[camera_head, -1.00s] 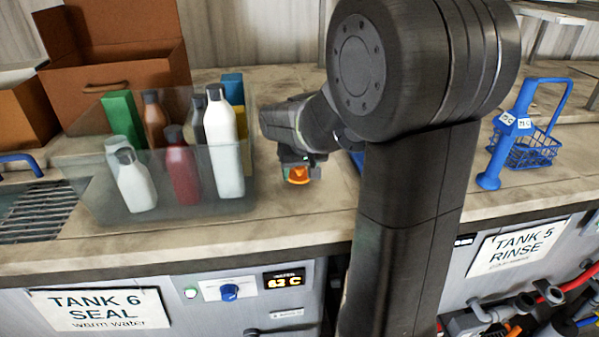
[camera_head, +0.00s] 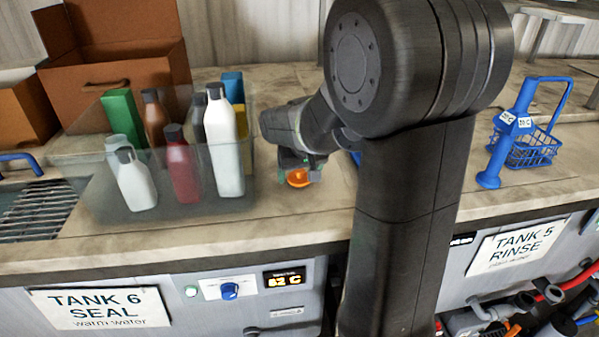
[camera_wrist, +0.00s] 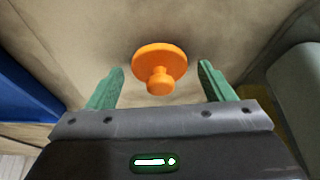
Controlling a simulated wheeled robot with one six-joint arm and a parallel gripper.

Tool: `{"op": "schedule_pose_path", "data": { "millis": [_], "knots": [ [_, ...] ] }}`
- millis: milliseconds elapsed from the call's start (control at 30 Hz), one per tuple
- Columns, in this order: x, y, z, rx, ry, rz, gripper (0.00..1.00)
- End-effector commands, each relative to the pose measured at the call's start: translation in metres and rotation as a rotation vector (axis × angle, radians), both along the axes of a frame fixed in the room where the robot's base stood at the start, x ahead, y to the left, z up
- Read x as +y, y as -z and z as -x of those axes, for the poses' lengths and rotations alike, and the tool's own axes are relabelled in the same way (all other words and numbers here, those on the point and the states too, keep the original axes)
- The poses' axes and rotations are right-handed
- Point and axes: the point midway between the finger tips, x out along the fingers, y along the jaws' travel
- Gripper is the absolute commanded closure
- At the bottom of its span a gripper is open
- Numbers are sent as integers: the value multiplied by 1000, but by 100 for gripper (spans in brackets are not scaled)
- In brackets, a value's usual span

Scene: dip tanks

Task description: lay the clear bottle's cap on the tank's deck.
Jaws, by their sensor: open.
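The orange cap (camera_head: 298,179), a round disc with a small knob, is at the deck (camera_head: 290,215) right of the clear bin. In the wrist view the cap (camera_wrist: 160,57) lies between the two green fingertips of my gripper (camera_wrist: 162,70), with a gap on both sides. The knob points toward my gripper. My gripper (camera_head: 300,168) is open and just above the cap in the head view, hiding part of it. I cannot make out the clear bottle for certain; my arm hides part of the deck.
A clear bin (camera_head: 95,205) with several bottles and boxes stands just left of my gripper. A blue basket (camera_head: 530,150) stands on the deck at the right. Brown cartons (camera_head: 115,75) are at the back left. The deck's front strip is clear.

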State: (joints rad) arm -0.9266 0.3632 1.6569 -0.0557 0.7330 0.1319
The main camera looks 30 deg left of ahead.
Motion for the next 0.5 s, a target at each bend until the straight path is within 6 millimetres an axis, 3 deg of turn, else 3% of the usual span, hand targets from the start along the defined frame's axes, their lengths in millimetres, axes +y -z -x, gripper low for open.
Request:
{"op": "schedule_pose_path", "data": {
  "millis": [500],
  "knots": [
    [-26, -89, 24, -3, 0, -5, 25]
  ]
}}
